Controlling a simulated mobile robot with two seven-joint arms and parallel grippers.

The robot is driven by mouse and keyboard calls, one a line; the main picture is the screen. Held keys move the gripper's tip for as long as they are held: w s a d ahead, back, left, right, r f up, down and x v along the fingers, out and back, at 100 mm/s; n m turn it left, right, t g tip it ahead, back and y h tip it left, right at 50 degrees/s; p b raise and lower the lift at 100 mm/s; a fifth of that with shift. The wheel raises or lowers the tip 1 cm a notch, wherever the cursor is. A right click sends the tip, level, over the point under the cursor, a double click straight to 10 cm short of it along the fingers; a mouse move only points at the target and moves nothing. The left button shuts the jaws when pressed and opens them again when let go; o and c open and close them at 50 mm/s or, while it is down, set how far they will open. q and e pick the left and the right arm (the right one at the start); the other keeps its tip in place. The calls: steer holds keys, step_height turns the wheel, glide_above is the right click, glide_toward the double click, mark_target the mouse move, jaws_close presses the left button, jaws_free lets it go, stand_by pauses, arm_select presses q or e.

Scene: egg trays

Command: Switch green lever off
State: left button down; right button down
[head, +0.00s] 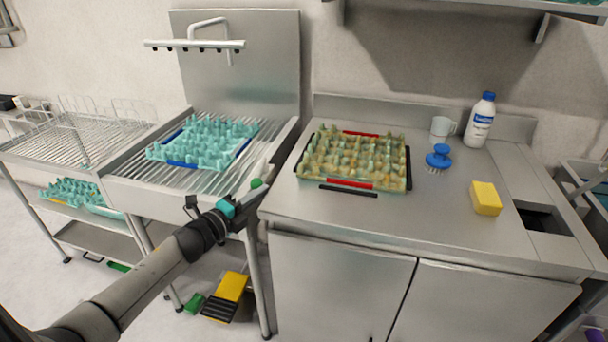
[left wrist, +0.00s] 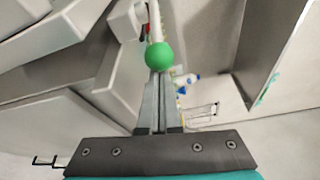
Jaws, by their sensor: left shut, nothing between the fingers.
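The green lever shows as a round green knob (head: 257,183) at the front right corner of the wash station, beside the counter. In the left wrist view the green knob (left wrist: 159,56) sits on a pale rod at the top centre. My left gripper (head: 252,191) is right at the knob in the head view. Its fingers (left wrist: 158,78) are shut together with nothing between them, and their tips point at the knob. I cannot tell whether they touch it. My right gripper is in neither view.
A teal egg tray (head: 167,161) lies on the wash rack. A dirty tray (head: 407,182) stands on the steel counter (head: 440,230) with a blue brush (head: 438,157), a yellow sponge (head: 486,198), a mug (head: 442,127) and a bottle (head: 480,122). A yellow-black pedal (head: 229,291) is below.

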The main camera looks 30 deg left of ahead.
arm_select(q)
steer(key=shift+s+a, duration=0.25)
steer(key=shift+a, duration=0.35)
steer(key=shift+s+a, duration=0.25)
steer(key=shift+a, duration=0.55)
